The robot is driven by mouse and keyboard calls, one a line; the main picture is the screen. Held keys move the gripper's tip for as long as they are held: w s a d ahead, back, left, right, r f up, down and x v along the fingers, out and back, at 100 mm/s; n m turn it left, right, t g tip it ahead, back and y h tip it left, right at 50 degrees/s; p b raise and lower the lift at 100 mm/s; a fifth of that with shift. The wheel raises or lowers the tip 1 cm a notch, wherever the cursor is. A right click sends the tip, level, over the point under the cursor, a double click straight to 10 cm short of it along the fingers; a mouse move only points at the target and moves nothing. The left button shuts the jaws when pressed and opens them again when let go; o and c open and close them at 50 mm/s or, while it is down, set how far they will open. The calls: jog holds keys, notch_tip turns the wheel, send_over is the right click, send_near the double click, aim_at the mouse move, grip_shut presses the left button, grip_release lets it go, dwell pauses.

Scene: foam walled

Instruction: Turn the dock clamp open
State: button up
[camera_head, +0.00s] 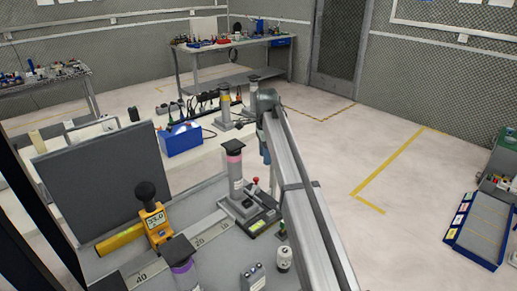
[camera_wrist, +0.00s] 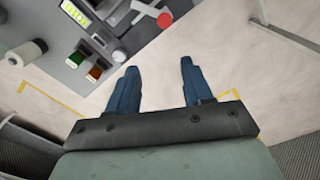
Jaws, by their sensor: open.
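The dock clamp shows as a pale lever with an orange-red knob (camera_wrist: 164,20) at the top of the wrist view. In the head view its red knob (camera_head: 256,180) stands upright on the dark dock (camera_head: 258,222), beside a pink-banded cylinder with a black cap (camera_head: 234,170). The dock has a lit green display, also seen in the wrist view (camera_wrist: 74,11). My gripper (camera_wrist: 157,66) is open, with two blue fingers apart and nothing between them. The clamp knob lies beyond the fingertips, and I see no contact. In the head view my arm partly hides the gripper.
A yellow gauge with a black knob (camera_head: 153,218), a purple-banded cylinder (camera_head: 181,263) and a grey panel (camera_head: 95,180) stand on the bench. A blue box (camera_head: 180,140) is behind. Open floor lies right of my arm.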

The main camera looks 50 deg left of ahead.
jog(key=w+d+f, duration=0.4)
jog(key=d+f, duration=0.7)
jog(key=f, duration=0.1)
jog(key=w+d+f+n+g+h, duration=0.1)
jog(key=w+d+f, duration=0.4)
jog(key=d+f, duration=0.6)
notch_tip(320, 180, down, 2)
jog(key=shift+w+d+f, duration=0.2)
jog(key=shift+w+d, duration=0.1)
jog(key=shift+d, duration=0.05)
jog(key=m+t+y, duration=0.1)
send_near(256, 178)
notch_tip(256, 178, down, 8)
jog(key=shift+s+d+f, duration=0.1)
jog(key=shift+f, duration=0.15)
dwell(0.3)
grip_shut()
